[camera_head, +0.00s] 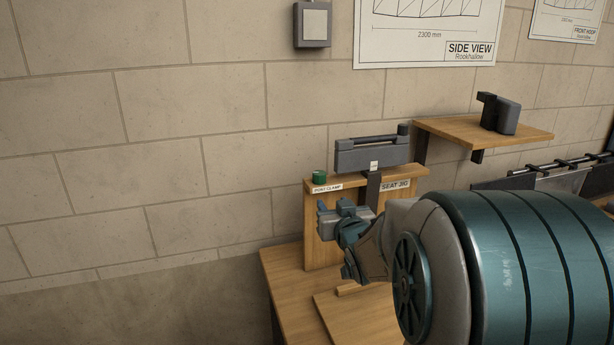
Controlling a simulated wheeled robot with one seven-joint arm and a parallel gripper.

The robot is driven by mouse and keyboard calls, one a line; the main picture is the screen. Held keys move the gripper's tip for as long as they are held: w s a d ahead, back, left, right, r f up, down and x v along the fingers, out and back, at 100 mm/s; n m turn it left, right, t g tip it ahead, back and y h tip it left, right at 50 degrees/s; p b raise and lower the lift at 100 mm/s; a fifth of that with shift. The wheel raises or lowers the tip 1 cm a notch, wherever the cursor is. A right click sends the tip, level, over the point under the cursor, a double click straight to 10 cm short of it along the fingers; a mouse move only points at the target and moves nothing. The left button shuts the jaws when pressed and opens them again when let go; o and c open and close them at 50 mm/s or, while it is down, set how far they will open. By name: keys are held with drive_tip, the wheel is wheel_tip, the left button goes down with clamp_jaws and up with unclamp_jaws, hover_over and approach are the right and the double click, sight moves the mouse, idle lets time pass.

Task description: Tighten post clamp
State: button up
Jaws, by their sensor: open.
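A wooden jig block (314,236) stands on a bench by the wall. A label reading "POST CLAMP" (327,188) is on its upper edge, with a small green knob (319,176) just behind it. A dark grey part (372,155) rests above the block, over a dark upright (373,190) beside the "SEAT JIG" label (396,185). My gripper (337,208) is in front of the block, below and slightly right of the green knob and apart from it. It is open. My arm hides the block's right side and much of the bench.
The wooden bench (288,295) has some bare top at the front left. A wall shelf (455,131) with a dark grey object (499,114) juts out at right. Dark rods (560,163) lie further right. The wall at left is clear.

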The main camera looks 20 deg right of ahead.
sight(321, 180)
drive_tip(key=shift+t, duration=0.4)
drive_tip(key=w+p, duration=0.1)
drive_tip(key=w, duration=0.3)
drive_tip(key=w+d+p, duration=0.1)
drive_tip(key=w, duration=0.4)
drive_tip(key=w+r+p, duration=0.1)
drive_tip(key=w, duration=0.4)
drive_tip(key=shift+w+d+p, duration=0.15)
drive_tip(key=shift+d+p, duration=0.15)
drive_tip(key=shift+d, duration=0.05)
drive_tip(key=c, duration=0.7)
drive_tip(key=shift+f, duration=0.1)
